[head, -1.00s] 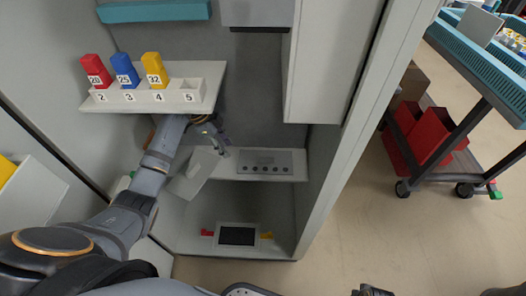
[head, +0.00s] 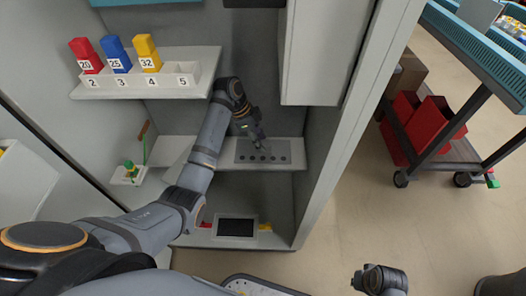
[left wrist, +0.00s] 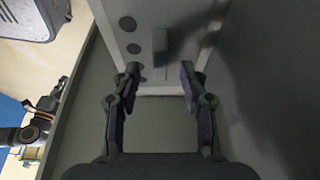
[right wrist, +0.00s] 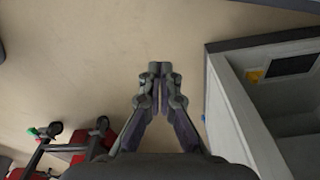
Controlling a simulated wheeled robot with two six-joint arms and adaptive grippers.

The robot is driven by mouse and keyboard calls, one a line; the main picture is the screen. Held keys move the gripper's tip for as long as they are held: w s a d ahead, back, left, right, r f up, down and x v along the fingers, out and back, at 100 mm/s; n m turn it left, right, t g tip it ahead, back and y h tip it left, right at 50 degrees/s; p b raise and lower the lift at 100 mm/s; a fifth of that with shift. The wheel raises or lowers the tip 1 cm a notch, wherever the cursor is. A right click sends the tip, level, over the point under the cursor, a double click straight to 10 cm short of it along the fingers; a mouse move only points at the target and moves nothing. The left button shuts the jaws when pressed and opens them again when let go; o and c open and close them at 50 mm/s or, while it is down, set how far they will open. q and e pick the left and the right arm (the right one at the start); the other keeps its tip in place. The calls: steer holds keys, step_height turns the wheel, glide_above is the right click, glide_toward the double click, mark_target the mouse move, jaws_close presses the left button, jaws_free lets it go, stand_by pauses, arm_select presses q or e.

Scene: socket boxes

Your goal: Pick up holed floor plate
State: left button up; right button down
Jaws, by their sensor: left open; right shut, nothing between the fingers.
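The holed floor plate (head: 277,158) is a grey flat plate with a row of dark round holes, lying on the middle shelf of the cabinet. It shows in the left wrist view (left wrist: 145,17), with a dark upright block-like handle (left wrist: 160,48) on it. My left gripper (head: 259,141) is over the plate, pointing down. In the left wrist view its fingers (left wrist: 160,72) are open at the plate's near edge, with the handle just beyond the fingertips and nothing between them. My right gripper (right wrist: 160,70) is shut and empty above the floor, outside the cabinet.
A white rack (head: 135,82) with red, blue and yellow numbered blocks stands on the upper left shelf. A dark screen (head: 236,227) sits on the lower shelf. The cabinet's right wall (head: 335,140) is close to the plate. A cart with red bins (head: 437,120) stands right on open floor.

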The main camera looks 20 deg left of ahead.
arm_select(q)
steer(key=x, duration=0.3)
jaws_close()
arm_select(e)
steer(key=r, duration=0.2)
steer(key=shift+s+a+r, duration=0.1)
steer(key=shift+a+r, duration=0.2)
steer(key=shift+r, duration=0.1)
